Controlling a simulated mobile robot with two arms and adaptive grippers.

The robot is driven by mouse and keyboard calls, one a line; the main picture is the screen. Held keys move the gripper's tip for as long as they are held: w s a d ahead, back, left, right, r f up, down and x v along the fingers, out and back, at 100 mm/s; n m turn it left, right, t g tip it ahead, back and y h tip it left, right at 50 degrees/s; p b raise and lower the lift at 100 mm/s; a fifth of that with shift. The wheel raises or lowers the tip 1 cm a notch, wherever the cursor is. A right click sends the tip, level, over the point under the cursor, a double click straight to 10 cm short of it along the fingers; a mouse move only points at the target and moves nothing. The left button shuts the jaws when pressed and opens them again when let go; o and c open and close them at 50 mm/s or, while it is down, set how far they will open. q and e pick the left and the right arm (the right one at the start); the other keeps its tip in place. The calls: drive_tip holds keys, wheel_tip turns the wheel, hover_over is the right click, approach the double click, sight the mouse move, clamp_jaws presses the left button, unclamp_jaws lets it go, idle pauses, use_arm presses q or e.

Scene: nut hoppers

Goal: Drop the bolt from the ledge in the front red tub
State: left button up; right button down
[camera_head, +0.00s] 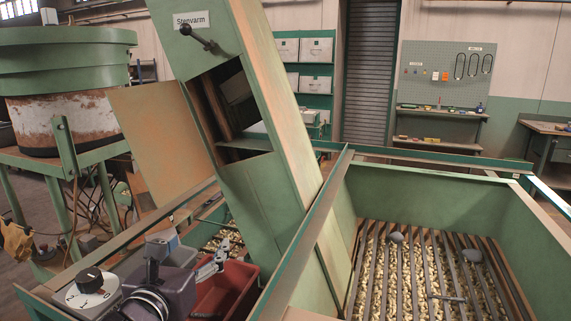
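A red tub (238,279) stands low at the bottom centre, left of the slanted green chute. My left gripper (214,264) reaches in from the lower left, and its fingers are over the red tub's left part in the picture. The fingers are small and overlap, so I cannot tell whether they are open or shut, or whether they hold anything. I cannot make out a bolt on a ledge. A small T-shaped metal piece (445,297) lies on the hopper's bars at the right; I cannot tell what it is. My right gripper is not in view.
The green chute (258,195) has an open hatch door (160,138) on its left. A grey bin (183,256) sits behind the gripper, and a control box with a knob (90,284) is at its left. The barred hopper (435,195) with nuts fills the right.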

use_arm(q)
wheel_tip(320, 180, up, 10)
idle(0.8)
